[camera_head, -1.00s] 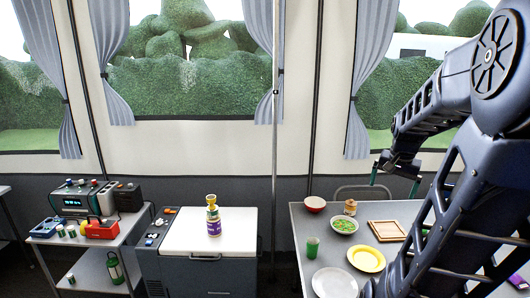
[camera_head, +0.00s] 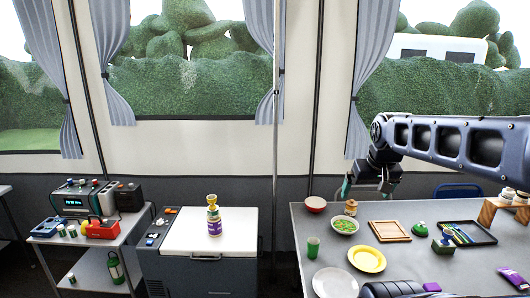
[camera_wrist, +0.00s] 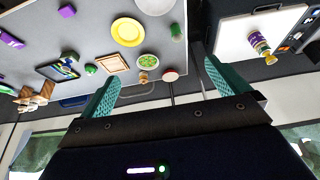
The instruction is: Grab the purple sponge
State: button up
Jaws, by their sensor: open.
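A small plain purple block (camera_head: 432,287), which looks like the sponge, lies near the front edge of the grey table, partly cut off by my arm in the head view. It also shows as a purple block (camera_wrist: 67,10) at the top left of the wrist view. A flatter purple packet with pale markings (camera_head: 514,277) lies farther right on the table, and it is at the left edge of the wrist view (camera_wrist: 10,39). My gripper (camera_head: 366,187) is open and empty at the table's far side, well away from both. Its teal fingers are wide apart in the wrist view (camera_wrist: 160,82).
The table (camera_head: 300,235) also holds a yellow plate (camera_head: 367,260), a white plate (camera_head: 335,283), bowls, a green cup (camera_head: 313,247), a wooden tray (camera_head: 390,231), a black tray (camera_head: 468,234) and a wooden stand (camera_head: 503,212). Bare table surrounds the purple items.

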jog(key=c, duration=0.5)
jog(key=shift+o, duration=0.2)
